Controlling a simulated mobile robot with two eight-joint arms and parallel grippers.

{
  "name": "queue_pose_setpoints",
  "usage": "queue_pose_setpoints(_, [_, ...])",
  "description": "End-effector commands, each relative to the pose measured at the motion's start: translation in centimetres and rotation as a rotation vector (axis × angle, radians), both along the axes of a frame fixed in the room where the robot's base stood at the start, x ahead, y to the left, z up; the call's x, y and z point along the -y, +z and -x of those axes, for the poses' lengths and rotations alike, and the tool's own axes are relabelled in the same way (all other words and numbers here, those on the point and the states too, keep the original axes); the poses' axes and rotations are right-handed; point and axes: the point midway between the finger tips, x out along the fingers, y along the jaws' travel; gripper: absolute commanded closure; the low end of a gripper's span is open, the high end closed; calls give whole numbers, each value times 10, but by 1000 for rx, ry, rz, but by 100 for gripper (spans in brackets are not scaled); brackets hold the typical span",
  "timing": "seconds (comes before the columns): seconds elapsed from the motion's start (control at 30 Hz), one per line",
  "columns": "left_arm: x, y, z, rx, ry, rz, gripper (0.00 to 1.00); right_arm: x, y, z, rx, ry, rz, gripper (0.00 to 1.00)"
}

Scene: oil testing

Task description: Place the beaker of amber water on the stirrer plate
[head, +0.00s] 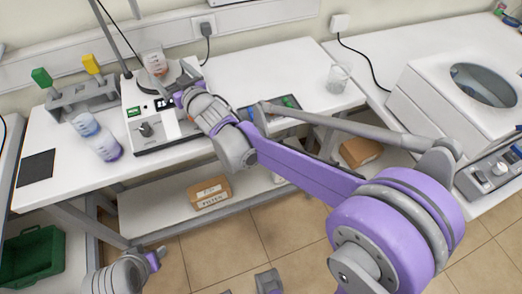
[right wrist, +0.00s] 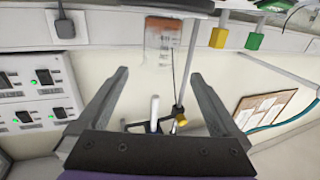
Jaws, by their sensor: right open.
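The beaker of amber water (head: 154,62) stands upright on the round plate of the stirrer (head: 145,130), on the white bench at the back left. In the right wrist view, which is upside down, the beaker (right wrist: 163,36) shows at the top middle, touching the dark plate. My right gripper (head: 184,82) is close to the plate, at the beaker's right front. In its wrist view the right gripper (right wrist: 158,74) is open, with nothing between its fingers and the beaker beyond their tips. My left gripper (head: 156,256) is low at the bottom left, its fingers unclear.
A grey rack (head: 82,100) with green and yellow tops stands left of the stirrer. Pale bottles (head: 103,146) stand in front of it. A clear glass beaker (head: 338,80) stands at the bench's right. A thin stand rod (head: 110,35) rises behind the stirrer.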

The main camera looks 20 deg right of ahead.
Motion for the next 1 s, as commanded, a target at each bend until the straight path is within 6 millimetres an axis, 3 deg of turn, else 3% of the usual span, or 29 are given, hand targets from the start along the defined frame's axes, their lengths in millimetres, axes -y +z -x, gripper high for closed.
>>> queue_pose_setpoints(0.17, [0, 0, 0, 0, 0, 0, 50, 41, -15, 30, -126, -81, 37, 0])
queue_pose_setpoints(0.27, [0, 0, 0, 0, 0, 0, 50, 83, -40, 74, -284, -162, 76, 0])
queue_pose_setpoints(0.4, [0, 0, 0, 0, 0, 0, 50, 134, -88, 160, -547, -251, 127, 0])
queue_pose_setpoints(0.5, [0, 0, 0, 0, 0, 0, 50, 158, -126, 228, -732, -285, 150, 0])
queue_pose_setpoints(0.6, [0, 0, 0, 0, 0, 0, 50, 171, -158, 289, -891, -295, 162, 0])
queue_pose_setpoints(0.7, [0, 0, 0, 0, 0, 0, 50, 176, -182, 335, -1008, -290, 169, 0])
queue_pose_setpoints(0.83, [0, 0, 0, 0, 0, 0, 50, 177, -199, 368, -1092, -280, 172, 0])
queue_pose_setpoints(1.0, [0, 0, 0, 0, 0, 0, 50, 177, -202, 376, -1114, -276, 174, 0])
